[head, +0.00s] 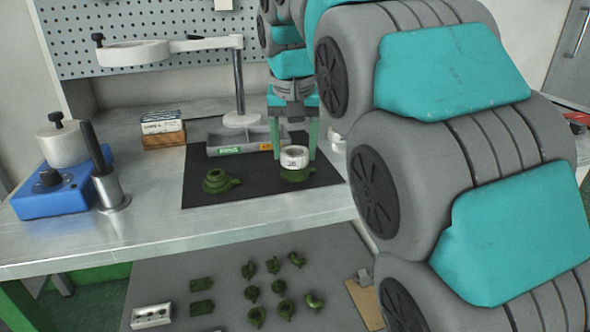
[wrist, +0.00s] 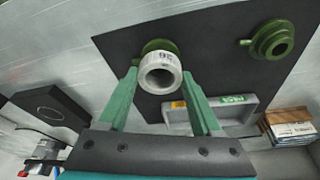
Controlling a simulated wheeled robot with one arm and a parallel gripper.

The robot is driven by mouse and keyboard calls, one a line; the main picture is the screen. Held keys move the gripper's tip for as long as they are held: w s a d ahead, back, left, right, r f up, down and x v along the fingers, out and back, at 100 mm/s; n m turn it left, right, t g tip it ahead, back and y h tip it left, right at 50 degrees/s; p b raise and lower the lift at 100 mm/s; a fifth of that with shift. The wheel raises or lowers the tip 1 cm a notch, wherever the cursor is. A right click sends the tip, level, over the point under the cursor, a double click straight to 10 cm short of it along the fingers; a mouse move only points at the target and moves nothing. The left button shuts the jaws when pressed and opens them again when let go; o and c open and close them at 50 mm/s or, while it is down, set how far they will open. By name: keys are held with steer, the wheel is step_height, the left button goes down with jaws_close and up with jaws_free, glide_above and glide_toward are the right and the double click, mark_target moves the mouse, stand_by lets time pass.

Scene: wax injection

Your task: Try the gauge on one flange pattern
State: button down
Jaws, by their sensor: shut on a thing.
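My gripper (head: 294,150) is shut on the gauge, a pale ring with dark figures (head: 294,162), over the right part of the black mat (head: 200,160). In the wrist view my gripper (wrist: 163,82) holds the ring gauge (wrist: 158,57) between its two green fingers. A green flange pattern (head: 297,175) lies directly under the ring and is partly hidden by it; it also shows in the wrist view (wrist: 158,44). I cannot tell whether the ring touches its hub. A second flange pattern (head: 216,184) lies free on the mat to the left, hub upward.
A grey divided tray (head: 228,135) with green and orange labels stands behind on the mat. A stand with a ring arm (head: 239,90), a boxed stack (head: 163,130) and a blue device (head: 52,193) stand on the bench. Several green pieces (head: 280,286) lie on a lower grey surface.

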steer(key=shift+f+b, duration=0.4)
steer(key=shift+f, duration=0.5)
stand_by(2.0)
steer(key=shift+r, duration=0.15)
steer(key=shift+r+p, duration=1.6)
steer(key=shift+r, duration=1.45)
